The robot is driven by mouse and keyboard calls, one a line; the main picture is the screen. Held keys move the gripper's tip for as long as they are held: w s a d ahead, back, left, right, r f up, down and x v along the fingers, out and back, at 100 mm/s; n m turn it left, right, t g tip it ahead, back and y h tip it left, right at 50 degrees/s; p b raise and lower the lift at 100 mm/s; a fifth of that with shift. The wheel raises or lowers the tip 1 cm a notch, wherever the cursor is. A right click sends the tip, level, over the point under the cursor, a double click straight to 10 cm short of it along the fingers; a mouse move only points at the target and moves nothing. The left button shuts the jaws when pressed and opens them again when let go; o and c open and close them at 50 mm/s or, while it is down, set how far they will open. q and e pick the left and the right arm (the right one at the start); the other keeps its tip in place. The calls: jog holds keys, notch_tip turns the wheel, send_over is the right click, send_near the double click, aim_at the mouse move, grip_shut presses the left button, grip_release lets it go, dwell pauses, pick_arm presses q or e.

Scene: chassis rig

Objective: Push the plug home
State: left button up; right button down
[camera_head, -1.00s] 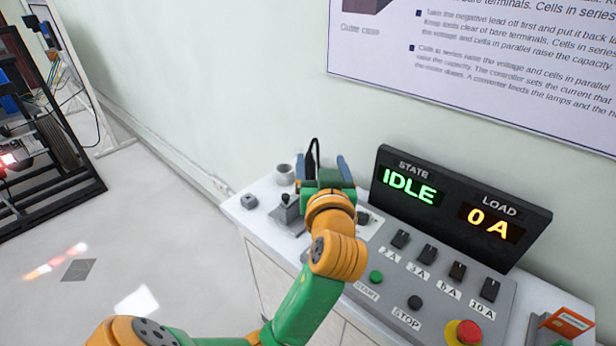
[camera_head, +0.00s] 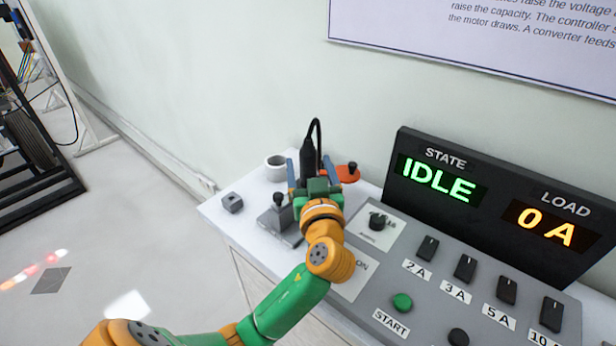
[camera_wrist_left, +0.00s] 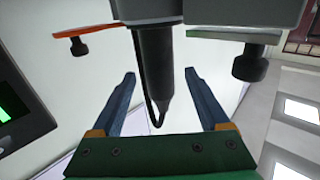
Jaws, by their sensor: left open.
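The black plug (camera_head: 309,152) stands upright in the head view with its cable looping up from its top. My left gripper (camera_head: 308,172) is open, with one blue finger on each side of the plug. In the left wrist view the plug (camera_wrist_left: 155,45) shows between the two spread fingers, with a visible gap on both sides. Its far end meets a grey block (camera_wrist_left: 140,8) at the picture's top edge. How deep it sits there is hidden, and in the head view my gripper covers its lower part. My right gripper is not in view.
An orange piece with a black knob (camera_head: 347,174) is right of the plug, and a grey block with a black knob (camera_head: 279,222) is front left. A white cup (camera_head: 276,168) stands behind. The control panel (camera_head: 375,290) and the IDLE display (camera_head: 440,185) are right.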

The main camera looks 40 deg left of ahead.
pick_arm(q)
jog(key=p+x, duration=0.1)
jog(key=x, duration=0.4)
jog(key=shift+a, duration=0.1)
grip_shut()
